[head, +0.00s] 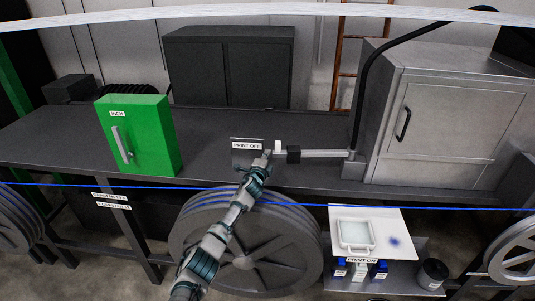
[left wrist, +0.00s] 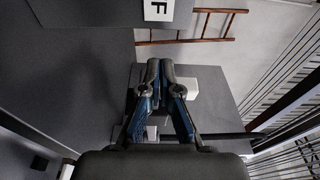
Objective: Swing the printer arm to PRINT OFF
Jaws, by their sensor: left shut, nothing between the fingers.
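The printer arm (head: 322,154) is a grey bar that reaches left from the base of the grey metal cabinet. It has a black block (head: 293,155) and a white tip (head: 278,147) at its left end. The PRINT OFF label (head: 246,146) stands on the dark table just left of that tip. My left gripper (head: 267,155) is shut and empty, close beside the white tip; I cannot tell if they touch. In the left wrist view its closed fingers (left wrist: 160,68) show in front of a white block (left wrist: 185,92). The PRINT ON label (head: 362,260) is on the lower front shelf. My right gripper is not in view.
A green box (head: 145,138) stands on the table (head: 60,140) at left. The grey cabinet (head: 455,125) fills the right. A white tray (head: 357,233) sits low in front.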

